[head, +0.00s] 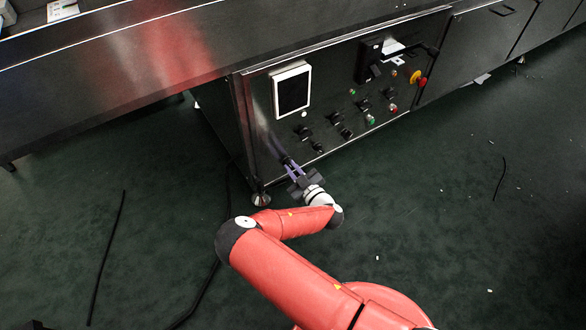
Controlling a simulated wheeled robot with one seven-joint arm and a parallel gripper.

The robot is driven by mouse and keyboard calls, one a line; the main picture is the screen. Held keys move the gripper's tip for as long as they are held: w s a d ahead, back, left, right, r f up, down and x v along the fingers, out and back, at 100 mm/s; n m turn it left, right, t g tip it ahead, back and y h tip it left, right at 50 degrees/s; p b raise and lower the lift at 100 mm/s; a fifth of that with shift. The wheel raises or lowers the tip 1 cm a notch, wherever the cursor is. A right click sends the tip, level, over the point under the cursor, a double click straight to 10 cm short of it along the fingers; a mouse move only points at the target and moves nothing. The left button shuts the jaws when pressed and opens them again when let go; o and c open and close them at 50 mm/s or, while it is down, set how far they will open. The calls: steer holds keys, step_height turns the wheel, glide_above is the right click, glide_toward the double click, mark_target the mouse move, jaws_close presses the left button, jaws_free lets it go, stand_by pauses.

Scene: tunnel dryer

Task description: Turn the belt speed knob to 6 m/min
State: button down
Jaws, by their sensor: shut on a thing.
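The control panel (320,85) is a dark, shiny metal front on the dryer's side. My gripper (278,151) reaches to the lower left part of this panel, with its purple fingers pointing up and left at it. The fingers are closed on a small knob there, which they hide almost wholly. I cannot read the scale, the pointer or any label, so the knob's setting cannot be told. Several other black knobs (305,131) sit in rows to the right of my gripper.
A white-framed screen (292,90) is above my gripper. A red emergency button (422,81) on yellow, small lamps and a black box (369,62) are farther right. A levelling foot (261,199) stands below. Black cables (107,255) lie on the green floor, which is otherwise mostly clear.

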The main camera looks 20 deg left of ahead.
steer(key=n, duration=0.4)
steer(key=shift+s+a+f, duration=0.1)
steer(key=shift+a, duration=0.05)
steer(key=shift+f+n+b, duration=0.1)
steer(key=shift+n+b, duration=0.6)
steer(key=shift+n, duration=1.2)
steer(key=c, duration=1.5)
jaws_free()
steer(key=shift+o, duration=0.2)
steer(key=v, duration=0.7)
steer(key=shift+s+d+p, duration=0.2)
steer(key=shift+s+p, duration=0.15)
steer(key=shift+p, duration=0.05)
